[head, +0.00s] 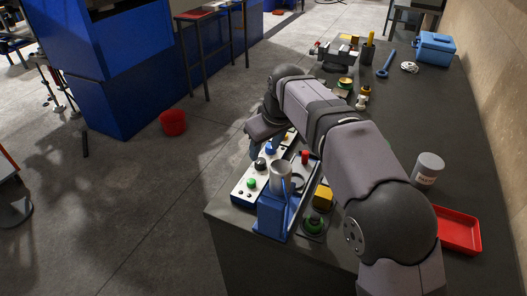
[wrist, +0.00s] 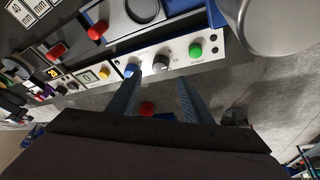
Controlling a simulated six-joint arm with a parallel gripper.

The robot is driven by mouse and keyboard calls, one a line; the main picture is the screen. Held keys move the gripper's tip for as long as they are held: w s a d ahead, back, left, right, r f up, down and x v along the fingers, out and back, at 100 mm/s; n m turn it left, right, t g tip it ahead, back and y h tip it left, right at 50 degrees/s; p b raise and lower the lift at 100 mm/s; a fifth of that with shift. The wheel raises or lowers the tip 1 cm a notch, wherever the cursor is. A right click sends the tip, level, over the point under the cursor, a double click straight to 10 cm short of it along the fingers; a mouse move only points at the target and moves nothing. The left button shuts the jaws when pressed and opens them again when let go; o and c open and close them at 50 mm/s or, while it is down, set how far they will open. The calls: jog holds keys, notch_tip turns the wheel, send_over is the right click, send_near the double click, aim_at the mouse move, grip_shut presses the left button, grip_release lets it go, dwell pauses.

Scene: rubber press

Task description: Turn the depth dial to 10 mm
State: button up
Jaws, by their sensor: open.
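A white control panel (wrist: 215,48) carries a round black dial (wrist: 161,63) between a blue button (wrist: 131,70) and a green START button (wrist: 196,50). A small mark like 20 stands to the right of the dial; the other print and the pointer are too small to read, so I cannot tell its setting. My gripper (wrist: 158,80) is open, its two blue fingers spread on either side of the dial in the wrist view. I cannot tell whether they touch it. In the head view the black dial (head: 260,164) shows beside the gripper, which my arm partly hides.
A blue press frame (head: 275,214) with a grey cylinder (head: 281,178) stands close to the panel. Small displays (wrist: 95,75) and red knobs (wrist: 98,29) lie along the panel to the left in the wrist view. A red tray (head: 460,230) and a paint can (head: 428,169) stand right.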

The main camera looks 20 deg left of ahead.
aim_at(261, 161)
jog(key=n+p, duration=1.6)
jog(key=n, duration=1.4)
jog(key=shift+s+a+n, duration=0.1)
jog(key=shift+a+n, duration=0.05)
jog(key=shift+n, duration=0.15)
jog(key=shift+p+x, duration=1.95)
jog(key=shift+x, duration=1.65)
jog(key=shift+c, duration=0.7)
jog(key=c, duration=0.9)
